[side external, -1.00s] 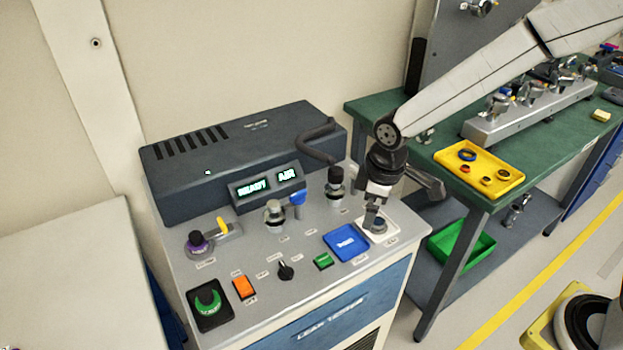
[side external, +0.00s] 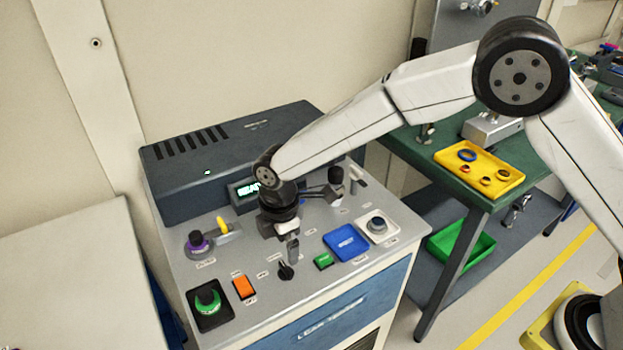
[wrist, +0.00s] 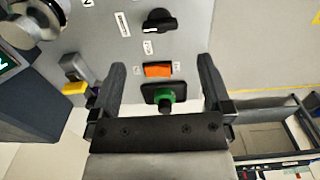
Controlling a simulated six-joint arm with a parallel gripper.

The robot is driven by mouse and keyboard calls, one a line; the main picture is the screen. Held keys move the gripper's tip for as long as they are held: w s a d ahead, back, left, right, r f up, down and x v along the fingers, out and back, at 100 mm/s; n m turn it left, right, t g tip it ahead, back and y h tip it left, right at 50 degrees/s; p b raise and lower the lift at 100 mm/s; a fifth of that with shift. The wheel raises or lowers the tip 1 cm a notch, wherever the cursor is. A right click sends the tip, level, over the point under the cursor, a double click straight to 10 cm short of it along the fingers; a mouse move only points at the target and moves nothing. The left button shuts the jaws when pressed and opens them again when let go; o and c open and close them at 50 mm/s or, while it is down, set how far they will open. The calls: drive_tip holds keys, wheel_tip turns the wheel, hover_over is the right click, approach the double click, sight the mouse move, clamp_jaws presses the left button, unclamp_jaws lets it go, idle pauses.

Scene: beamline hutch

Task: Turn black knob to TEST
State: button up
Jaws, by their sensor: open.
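The black knob (side external: 285,271) sits on the grey top panel of the leak tester, between an orange switch and a green button. It also shows in the wrist view (wrist: 159,21), beyond my fingertips near the top edge. Small white labels stand around it, too small to read surely. My gripper (side external: 293,250) points down just above and behind the knob, apart from it. In the wrist view its two fingers (wrist: 162,70) are spread and empty, with the orange switch (wrist: 157,70) seen between them.
Close by are a green knob (side external: 208,301) on a black plate, a green button (side external: 323,261), a blue pad (side external: 346,243) and a silver button (side external: 377,224). A purple-capped valve (side external: 196,243) stands at the left. The tester's dark housing (side external: 190,165) rises behind.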

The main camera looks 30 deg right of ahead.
sight(285, 268)
drive_tip(key=shift+f, duration=3.85)
drive_tip(key=c, duration=1.2)
drive_tip(key=shift+c, duration=0.2)
drive_tip(key=shift+m, duration=0.4)
drive_tip(key=m, duration=1.1)
